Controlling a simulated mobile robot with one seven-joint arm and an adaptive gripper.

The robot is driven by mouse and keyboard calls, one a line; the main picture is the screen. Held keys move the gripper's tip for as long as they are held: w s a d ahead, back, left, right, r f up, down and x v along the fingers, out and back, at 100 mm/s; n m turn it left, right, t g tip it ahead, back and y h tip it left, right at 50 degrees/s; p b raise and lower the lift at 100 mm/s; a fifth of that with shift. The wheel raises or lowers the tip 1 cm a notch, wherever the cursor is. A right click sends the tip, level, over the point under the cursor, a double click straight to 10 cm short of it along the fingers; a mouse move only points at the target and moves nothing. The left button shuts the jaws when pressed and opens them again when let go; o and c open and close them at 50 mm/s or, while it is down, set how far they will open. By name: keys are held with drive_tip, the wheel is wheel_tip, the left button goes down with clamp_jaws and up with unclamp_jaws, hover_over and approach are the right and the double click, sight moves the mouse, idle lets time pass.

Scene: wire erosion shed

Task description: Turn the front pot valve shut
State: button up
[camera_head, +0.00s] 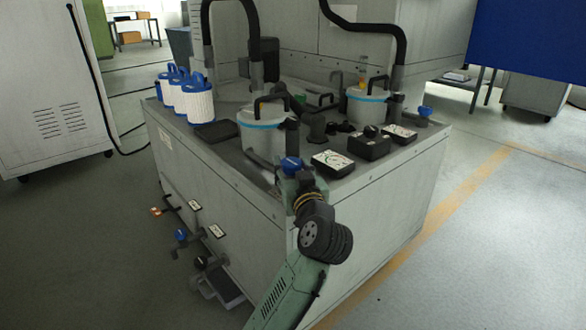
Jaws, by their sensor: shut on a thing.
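The front pot (258,142) is a light grey cylinder with a blue band and a black top handle, standing on the grey cabinet's top (228,146). A blue valve handle (291,164) shows beside it, at the cabinet's near corner. My gripper (293,174) reaches up from below at that corner and is shut on the blue valve handle. The gripper's green and dark parts hide the valve body and part of the handle, so the handle's angle is hard to read.
A second pot (366,108) stands behind, with another blue valve (425,111) at the right. White filter cartridges (198,97) stand at the left edge. Lower valves (181,235) stick out of the left side. The floor at right is clear.

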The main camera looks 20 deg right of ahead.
idle(0.3)
drive_tip(key=o, duration=1.2)
drive_tip(key=shift+c, duration=0.2)
drive_tip(key=s, duration=0.5)
drive_tip(key=s+a, duration=0.1)
drive_tip(key=s, duration=0.1)
drive_tip(key=shift+s, duration=0.25)
